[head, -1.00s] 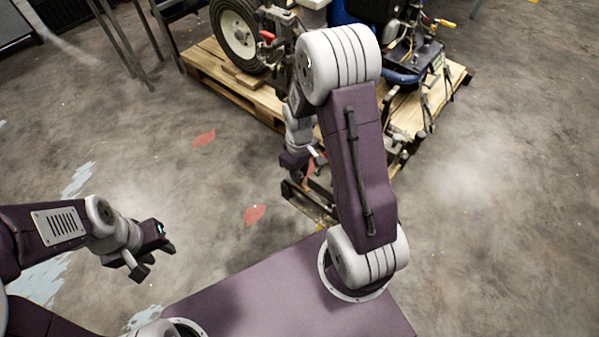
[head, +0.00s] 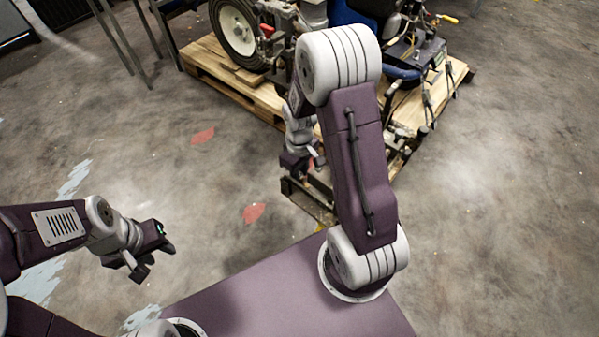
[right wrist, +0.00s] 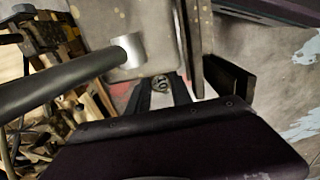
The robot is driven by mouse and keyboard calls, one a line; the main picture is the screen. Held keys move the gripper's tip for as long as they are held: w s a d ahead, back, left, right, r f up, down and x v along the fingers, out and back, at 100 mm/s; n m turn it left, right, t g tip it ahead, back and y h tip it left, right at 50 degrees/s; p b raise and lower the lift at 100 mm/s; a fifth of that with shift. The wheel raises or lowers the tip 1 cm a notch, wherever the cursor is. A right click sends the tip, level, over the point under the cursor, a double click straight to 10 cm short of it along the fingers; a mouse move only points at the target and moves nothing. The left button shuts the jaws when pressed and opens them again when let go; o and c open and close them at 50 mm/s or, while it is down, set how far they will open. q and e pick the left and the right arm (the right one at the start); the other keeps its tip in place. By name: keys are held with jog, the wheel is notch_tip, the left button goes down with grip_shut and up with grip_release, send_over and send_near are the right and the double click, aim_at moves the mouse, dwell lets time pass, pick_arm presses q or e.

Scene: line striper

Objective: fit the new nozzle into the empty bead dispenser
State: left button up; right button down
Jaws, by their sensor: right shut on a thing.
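My right gripper (head: 302,162) hangs low by the front end of the line striper (head: 398,72), partly behind my right forearm. In the right wrist view its two dark fingers (right wrist: 161,90) are shut on a small round metallic piece (right wrist: 160,82), seen end-on, which looks like the nozzle. A dark rod ending in a silver cylinder (right wrist: 127,50) crosses in from the left, apart from the fingers in the picture. I cannot tell whether it is the bead dispenser. My left gripper (head: 154,260) is open and empty over bare floor.
The striper stands on a wooden pallet (head: 225,73), with a wheel (head: 237,28) at its left. Low metal framework (head: 300,200) extends toward me, close to my right gripper. Thin metal legs (head: 130,45) stand at the upper left. The floor at right is clear.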

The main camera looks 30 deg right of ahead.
jog(key=shift+f+b, duration=0.55)
jog(key=shift+f, duration=0.5)
dwell(0.9)
jog(key=shift+f, duration=0.35)
jog(key=shift+f+b, duration=0.75)
jog(key=shift+f, duration=0.05)
jog(key=shift+r+p, duration=0.3)
jog(key=shift+p, duration=0.4)
dwell(1.1)
jog(key=shift+f, duration=0.35)
dwell(0.8)
jog(key=shift+r+p, duration=0.1)
jog(key=shift+p, duration=0.3)
